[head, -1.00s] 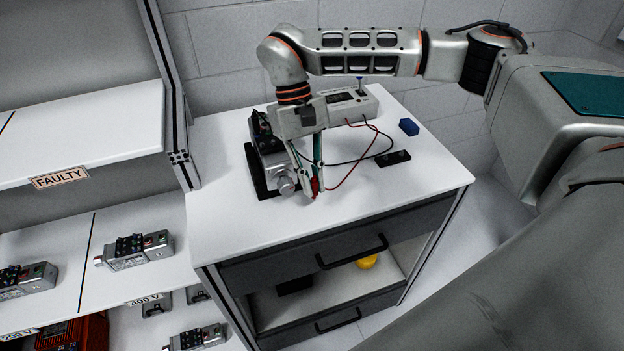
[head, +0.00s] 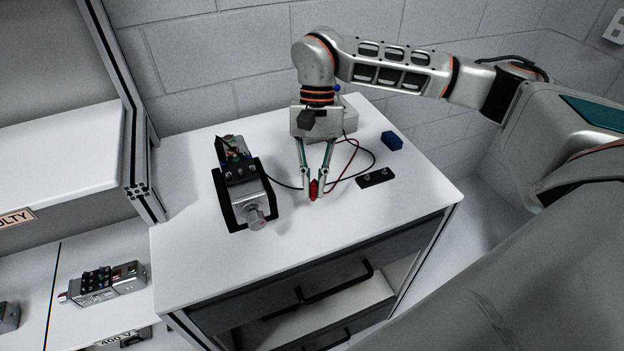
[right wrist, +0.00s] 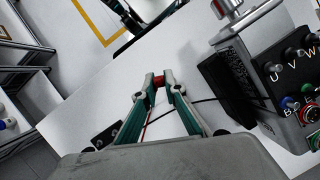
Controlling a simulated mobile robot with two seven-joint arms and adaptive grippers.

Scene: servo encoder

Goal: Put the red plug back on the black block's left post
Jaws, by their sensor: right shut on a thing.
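My right gripper (head: 314,193) is shut on the red plug (head: 313,188), held above the white table top between the servo unit and the black block. The plug also shows between the fingertips in the right wrist view (right wrist: 159,81). A red lead runs from the plug. The black block (head: 376,178) with two metal posts lies to the right of the gripper, apart from it. It shows partly at lower left in the right wrist view (right wrist: 106,137). Its posts look bare.
The servo unit (head: 247,196) sits in a black cradle at the left of the table. A blue block (head: 391,140) lies at the back right. The front of the table top is clear.

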